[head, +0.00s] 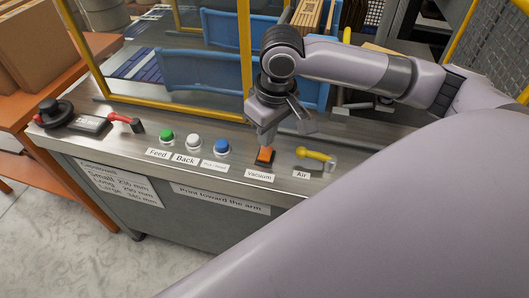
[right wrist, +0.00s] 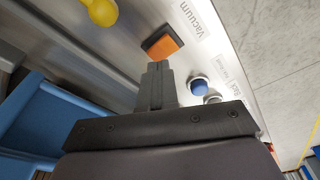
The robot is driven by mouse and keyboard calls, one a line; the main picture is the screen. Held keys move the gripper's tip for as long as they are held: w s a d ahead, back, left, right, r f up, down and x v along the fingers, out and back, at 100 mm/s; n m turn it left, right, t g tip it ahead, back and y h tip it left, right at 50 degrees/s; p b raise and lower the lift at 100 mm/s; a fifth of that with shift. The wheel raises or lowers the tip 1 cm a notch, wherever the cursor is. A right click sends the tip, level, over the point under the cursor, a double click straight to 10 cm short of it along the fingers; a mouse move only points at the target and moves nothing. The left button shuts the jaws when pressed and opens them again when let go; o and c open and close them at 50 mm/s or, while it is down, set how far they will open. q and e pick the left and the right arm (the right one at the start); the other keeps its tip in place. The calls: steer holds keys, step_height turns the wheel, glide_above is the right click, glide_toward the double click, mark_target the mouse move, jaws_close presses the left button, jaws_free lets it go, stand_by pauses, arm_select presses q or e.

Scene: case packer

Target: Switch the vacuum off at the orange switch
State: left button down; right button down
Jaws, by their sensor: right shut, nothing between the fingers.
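The orange vacuum switch (head: 265,155) is on the steel panel above its "Vacuum" label (head: 260,175). It also shows in the right wrist view (right wrist: 163,46), just beyond the fingertips. My right gripper (head: 268,138) points down, with its tips at the back edge of the switch in the head view. In the right wrist view the fingers (right wrist: 157,66) are shut together with nothing between them. The tips look very near the switch; I cannot tell whether they touch it. My left gripper is not in view.
Left of the switch are a blue button (head: 222,147), a white button (head: 193,142) and a green button (head: 166,136). A yellow air valve (head: 315,155) is to its right. A red lever (head: 125,120) is further left. A yellow-framed guard (head: 175,105) stands behind the panel.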

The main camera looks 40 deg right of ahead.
mark_target(266, 151)
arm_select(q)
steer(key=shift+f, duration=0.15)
arm_select(e)
steer(key=shift+f, duration=0.95)
stand_by(0.6)
